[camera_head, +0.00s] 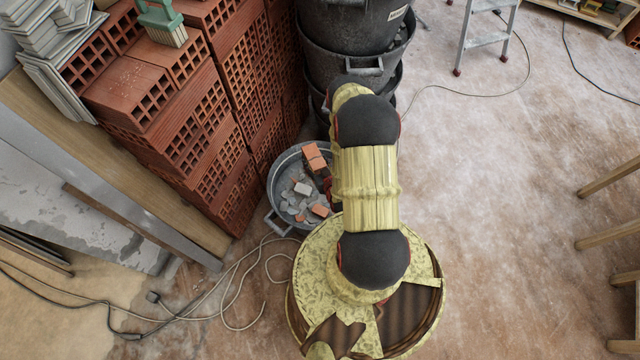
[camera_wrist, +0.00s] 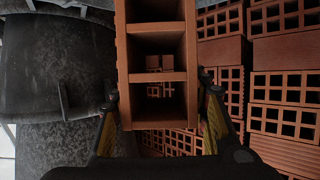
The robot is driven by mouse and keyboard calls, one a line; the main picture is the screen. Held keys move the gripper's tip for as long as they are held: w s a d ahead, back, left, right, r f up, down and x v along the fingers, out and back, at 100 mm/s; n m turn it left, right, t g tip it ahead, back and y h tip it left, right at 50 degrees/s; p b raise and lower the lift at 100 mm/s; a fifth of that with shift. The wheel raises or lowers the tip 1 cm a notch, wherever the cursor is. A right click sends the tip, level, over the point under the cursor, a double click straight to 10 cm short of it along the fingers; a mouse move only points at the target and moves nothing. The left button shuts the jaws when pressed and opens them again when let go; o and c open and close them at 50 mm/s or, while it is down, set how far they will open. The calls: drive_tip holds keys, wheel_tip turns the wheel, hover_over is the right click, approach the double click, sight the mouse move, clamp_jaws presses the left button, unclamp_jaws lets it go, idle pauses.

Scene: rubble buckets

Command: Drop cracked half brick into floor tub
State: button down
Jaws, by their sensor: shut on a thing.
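The cracked half brick (camera_wrist: 156,28) is an orange-red hollow block with open cells, large at the top centre of the wrist view. My gripper (camera_wrist: 160,115) is shut on it, one finger on each side. In the head view an orange brick (camera_head: 315,157), apparently the same one, shows at the left of my arm, over the tub's far right part. The floor tub (camera_head: 272,188) is a round grey metal tub with handles, holding grey rubble and orange pieces. My arm hides its right side and my gripper there. I cannot tell the height of the brick above the rubble.
A tall stack of hollow red bricks (camera_head: 215,100) stands left of the tub, with a green brush (camera_head: 160,20) on top. Dark stacked buckets (camera_head: 352,45) stand behind. Cables (camera_head: 215,300) lie at front left. The floor (camera_head: 510,200) to the right is clear.

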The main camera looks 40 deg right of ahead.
drive_tip(key=s+f, duration=0.1)
drive_tip(key=s+d+f, duration=0.1)
drive_tip(key=f, duration=0.1)
drive_tip(key=shift+m+h, duration=0.3)
drive_tip(key=shift+f+b, duration=2.4)
drive_tip(key=shift+f, duration=0.55)
drive_tip(key=c, duration=1.4)
unclamp_jaws()
drive_tip(key=o, duration=0.5)
drive_tip(key=shift+s, duration=0.1)
wheel_tip(320, 180, up, 10)
